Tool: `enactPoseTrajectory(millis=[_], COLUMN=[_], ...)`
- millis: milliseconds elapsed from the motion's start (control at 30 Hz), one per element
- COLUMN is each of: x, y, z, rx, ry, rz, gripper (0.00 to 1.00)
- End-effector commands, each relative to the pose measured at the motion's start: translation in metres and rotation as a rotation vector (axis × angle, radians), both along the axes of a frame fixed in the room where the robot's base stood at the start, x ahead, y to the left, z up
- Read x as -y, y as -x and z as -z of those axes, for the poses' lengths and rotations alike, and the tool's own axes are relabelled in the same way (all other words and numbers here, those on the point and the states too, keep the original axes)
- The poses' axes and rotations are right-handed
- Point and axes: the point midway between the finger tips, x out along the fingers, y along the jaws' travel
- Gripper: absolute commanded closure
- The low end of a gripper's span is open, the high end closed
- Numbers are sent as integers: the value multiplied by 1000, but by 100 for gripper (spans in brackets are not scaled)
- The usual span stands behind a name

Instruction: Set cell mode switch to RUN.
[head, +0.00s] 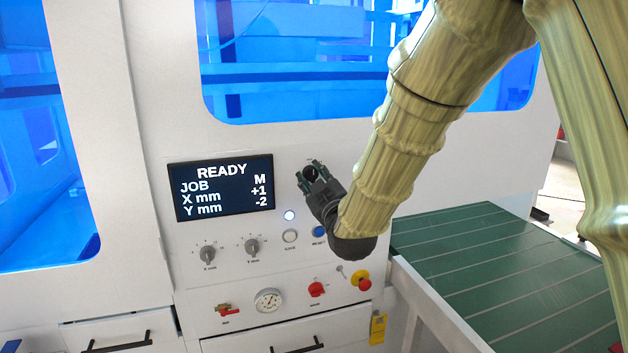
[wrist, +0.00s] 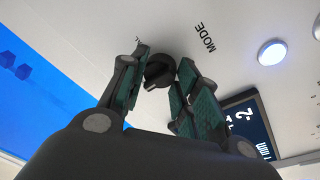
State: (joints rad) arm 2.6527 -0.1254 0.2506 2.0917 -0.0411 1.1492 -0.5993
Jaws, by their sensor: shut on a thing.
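The mode switch is a black rotary knob (wrist: 157,66) on the white panel beside the printed word MODE in the wrist view. My gripper (wrist: 160,78) has one finger on each side of the knob and is shut on it. In the head view my gripper (head: 311,176) is against the panel, right of the display, and mostly hides the switch. The printed position labels are largely covered, with only a few letters showing, so I cannot tell which position the knob points to. The display (head: 221,187) reads READY, JOB M, X mm +1, Y mm -2.
A lit white lamp (head: 289,215), a white button (head: 290,236) and a blue button (head: 319,231) sit below my gripper. Two grey knobs (head: 252,246), a gauge (head: 268,301), a red knob (head: 316,289) and a red emergency stop (head: 362,282) are lower. A green conveyor (head: 490,255) stands right.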

Motion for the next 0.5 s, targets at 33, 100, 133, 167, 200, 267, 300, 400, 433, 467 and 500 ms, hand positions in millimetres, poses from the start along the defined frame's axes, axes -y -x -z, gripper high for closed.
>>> enactPoseTrajectory(millis=[33, 100, 133, 167, 200, 267, 300, 400, 433, 467, 500], x=[0, 0, 0, 0, 0, 0, 0, 0, 0, 0, 0], y=[0, 0, 0, 0, 0, 0, 0, 0, 0, 0, 0], z=[-1, -1, -1, -1, -1, -1, -1, -1, -1, -1, 0], rx=[1, 1, 1, 1, 1, 1, 1, 1, 0, 0, 0], ry=[0, 0, 0, 0, 0, -1, -1, -1, -1, -1, -1], rz=[0, 0, 0, 0, 0, 0, 0, 0, -1, -1, -1], gripper=[93, 93, 93, 63, 56, 46, 46, 46, 46, 46, 46])
